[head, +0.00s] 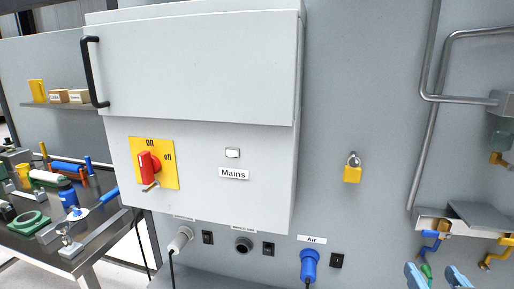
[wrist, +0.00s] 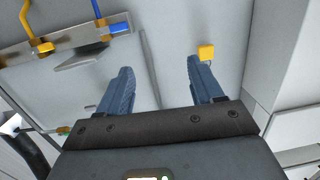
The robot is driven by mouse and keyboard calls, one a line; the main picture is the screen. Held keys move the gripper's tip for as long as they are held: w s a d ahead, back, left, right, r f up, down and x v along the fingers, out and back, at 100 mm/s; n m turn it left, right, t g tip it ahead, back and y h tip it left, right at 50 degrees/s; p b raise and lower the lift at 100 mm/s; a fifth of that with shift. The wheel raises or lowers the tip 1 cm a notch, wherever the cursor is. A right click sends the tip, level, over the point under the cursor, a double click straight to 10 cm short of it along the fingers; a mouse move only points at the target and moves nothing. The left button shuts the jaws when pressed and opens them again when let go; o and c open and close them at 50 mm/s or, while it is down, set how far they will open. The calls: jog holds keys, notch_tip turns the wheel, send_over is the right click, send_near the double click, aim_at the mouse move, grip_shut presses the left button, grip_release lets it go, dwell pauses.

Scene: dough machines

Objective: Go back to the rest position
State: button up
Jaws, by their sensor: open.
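My gripper (head: 438,277) shows at the bottom right of the head view, with only its two blue fingertips in frame. In the wrist view my gripper (wrist: 158,88) has its two blue fingers spread wide apart, with nothing between them. It is in front of the grey wall panel, below and to the right of the yellow padlock (head: 352,173) in the head view. The padlock also shows in the wrist view (wrist: 206,52), beyond the tip of the right finger and apart from it.
A grey cabinet (head: 200,70) carries a red rotary switch (head: 149,165) on a yellow plate. A blue air plug (head: 309,264) sticks out below. At the right are metal pipes (head: 428,110) and a bracket (head: 465,217) with blue and yellow valve handles. A cluttered workbench (head: 75,262) stands left.

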jog(key=s+a+f+n+y, duration=0.1)
jog(key=s+a+f, duration=0.25)
jog(key=s, duration=0.55)
jog(key=s+a+f+n+y, duration=0.15)
jog(key=s+f, duration=0.25)
jog(key=s, duration=0.5)
jog(key=s+a+r, duration=0.1)
jog(key=s+a, duration=0.1)
jog(key=s, duration=0.6)
jog(key=s+a+r+g+y, duration=0.1)
jog(key=s+a+r, duration=0.1)
jog(key=s, duration=0.6)
jog(key=shift+s+a+g, duration=0.25)
jog(key=shift+a+g, duration=0.05)
jog(key=shift+a, duration=0.1)
